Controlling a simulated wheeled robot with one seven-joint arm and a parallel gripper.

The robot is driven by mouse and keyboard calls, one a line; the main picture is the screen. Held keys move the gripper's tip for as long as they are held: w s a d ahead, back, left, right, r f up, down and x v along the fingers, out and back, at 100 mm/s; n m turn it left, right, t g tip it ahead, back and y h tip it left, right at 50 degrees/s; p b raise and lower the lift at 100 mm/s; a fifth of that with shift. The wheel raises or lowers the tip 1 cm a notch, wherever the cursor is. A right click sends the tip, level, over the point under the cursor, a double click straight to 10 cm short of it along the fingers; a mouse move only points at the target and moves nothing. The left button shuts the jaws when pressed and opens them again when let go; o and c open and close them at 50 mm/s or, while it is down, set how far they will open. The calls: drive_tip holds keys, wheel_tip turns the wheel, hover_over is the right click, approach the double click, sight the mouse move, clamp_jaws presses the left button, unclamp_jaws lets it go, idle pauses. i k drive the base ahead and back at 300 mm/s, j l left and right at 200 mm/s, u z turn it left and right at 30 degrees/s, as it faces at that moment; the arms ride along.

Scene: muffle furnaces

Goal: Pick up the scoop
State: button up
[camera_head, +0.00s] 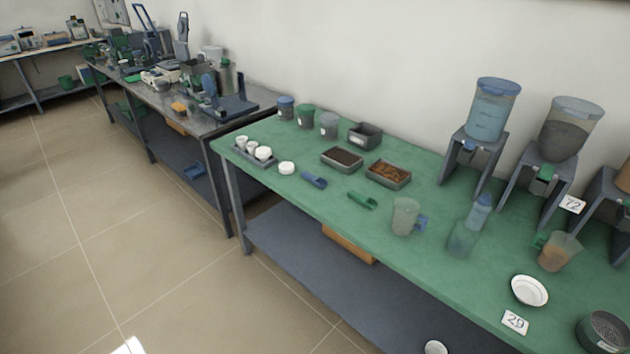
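Two small scoop-like tools lie on the green tabletop (270,190). A blue scoop (314,180) lies near the front edge, to the right of a small white cup or lid. A green scoop (362,200) lies to its right, in front of a tray of brown material. Both lie apart from the trays.
Behind the scoops stand two trays, one with dark material (342,158) and one with brown material (388,173). A rack of white crucibles (254,152) is at the left end. A clear jug (405,216) stands right of the green scoop. Tall dispensers (491,112) stand along the wall.

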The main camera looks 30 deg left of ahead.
sight(320, 182)
drive_tip(key=i+j+u, duration=0.1)
drive_tip(key=j, duration=0.3)
drive_tip(key=i+j, duration=0.15)
drive_tip(key=j, duration=0.3)
drive_tip(key=i+j+u, duration=0.15)
drive_tip(key=j, duration=0.25)
drive_tip(key=i+j, duration=0.1)
drive_tip(key=j, duration=0.3)
drive_tip(key=i+j+u, duration=0.15)
drive_tip(key=j, duration=0.25)
drive_tip(key=i+j, duration=0.15)
drive_tip(key=j, duration=0.2)
drive_tip(key=i+j+u, duration=0.15)
drive_tip(key=j, duration=0.25)
drive_tip(key=i+j, duration=0.2)
drive_tip(key=j, duration=0.15)
drive_tip(key=u, duration=0.05)
